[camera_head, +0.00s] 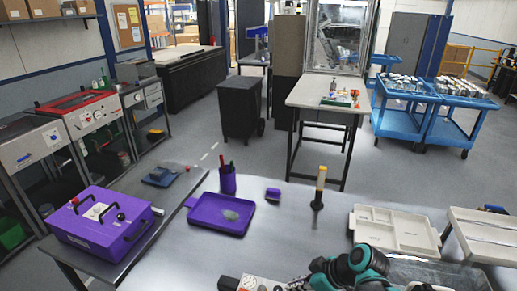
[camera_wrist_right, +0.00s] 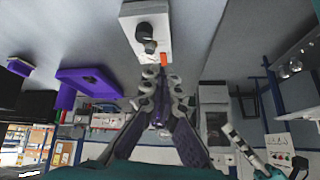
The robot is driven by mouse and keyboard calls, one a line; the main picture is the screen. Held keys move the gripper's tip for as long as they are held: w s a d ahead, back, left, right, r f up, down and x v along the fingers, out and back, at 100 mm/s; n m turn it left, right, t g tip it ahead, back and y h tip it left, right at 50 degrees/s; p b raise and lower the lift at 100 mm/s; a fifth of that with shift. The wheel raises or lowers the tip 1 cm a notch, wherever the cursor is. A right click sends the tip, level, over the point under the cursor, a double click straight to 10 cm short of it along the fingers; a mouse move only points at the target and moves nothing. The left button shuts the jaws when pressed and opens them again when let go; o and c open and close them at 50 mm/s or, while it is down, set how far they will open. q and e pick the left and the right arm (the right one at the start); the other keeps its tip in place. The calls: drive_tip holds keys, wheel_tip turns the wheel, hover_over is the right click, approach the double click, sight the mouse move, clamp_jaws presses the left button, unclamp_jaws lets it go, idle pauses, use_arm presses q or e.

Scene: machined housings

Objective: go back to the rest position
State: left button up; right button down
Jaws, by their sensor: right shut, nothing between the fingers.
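My right arm comes in at the bottom of the head view, teal and black. Its right gripper (camera_head: 296,284) is low at the bottom edge, partly cut off, over the near part of the grey table (camera_head: 205,262). In the right wrist view the right gripper (camera_wrist_right: 163,78) has its fingers together, with nothing between them. Its tips appear close to a white box with a dark knob (camera_wrist_right: 146,36); I cannot tell whether they touch. The white box (camera_head: 262,284) also shows at the bottom of the head view. My left gripper is not in view.
A purple tray (camera_head: 205,222), a pen cup (camera_head: 228,181) and a yellow-topped tool (camera_head: 319,188) stand on the table. A purple case (camera_head: 100,220) is at left. Beige compartment trays (camera_head: 394,231) lie right, near my right arm. The table's middle is mostly clear.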

drive_tip(key=s+d+r+m+t+h+b, duration=0.1)
drive_tip(key=s+d+m+t+h+b, duration=0.1)
drive_tip(key=s+d+m+h, duration=0.4)
drive_tip(key=shift+s+d+m+t+h, duration=0.3)
drive_tip(key=shift+s+d+m+t, duration=0.55)
drive_tip(key=shift+m, duration=1.55)
